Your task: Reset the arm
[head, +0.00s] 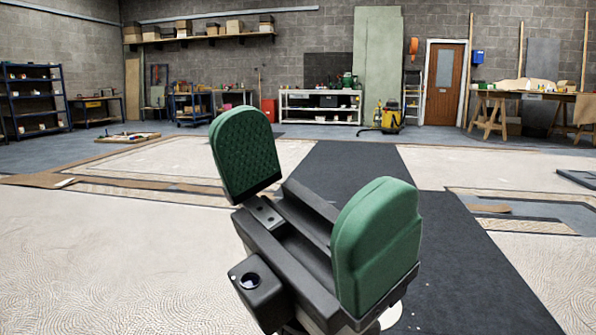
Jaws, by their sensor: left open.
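My left gripper (298,204) is large in the middle of the head view, held up over the floor. Its two green padded fingers stand wide apart, and nothing is between them. The dark body of the gripper, with a small round lens on its lower left, shows below the fingers. My right gripper is not in view.
Pale mosaic panels (80,235) lie flat on the floor on both sides of a dark walkway (345,170). A yellow vacuum (391,117), a white workbench (320,106), a blue shelf rack (36,97) and a trestle table (525,97) stand far back by the walls.

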